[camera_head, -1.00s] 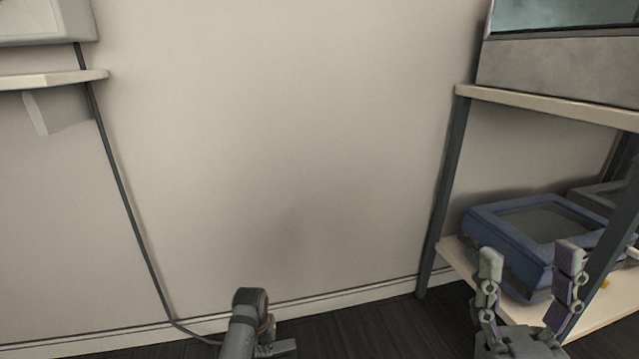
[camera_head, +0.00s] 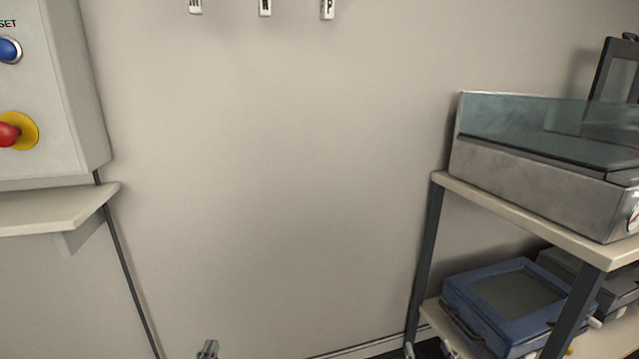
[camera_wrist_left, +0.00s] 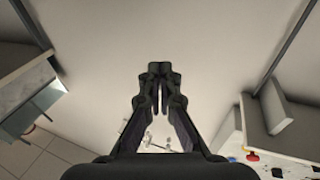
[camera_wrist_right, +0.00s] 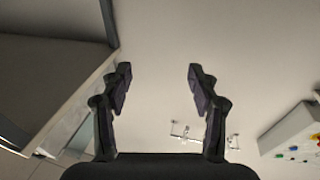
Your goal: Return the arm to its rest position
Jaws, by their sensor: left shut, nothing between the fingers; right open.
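My left gripper (camera_head: 208,349) barely shows at the bottom edge of the head view, left of centre. In the left wrist view (camera_wrist_left: 159,70) its fingers are together, with nothing between them. My right gripper (camera_head: 428,349) shows only as fingertips at the bottom edge of the head view, in front of the rack's lower left. In the right wrist view (camera_wrist_right: 160,75) its fingers stand wide apart, and the space between them is empty. The rest of both arms is hidden below the head view.
A rack (camera_head: 530,217) on the right holds a glass-topped grey case (camera_head: 530,170) above and a blue case (camera_head: 515,300) below. The wall between is bare below several small letter tags.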

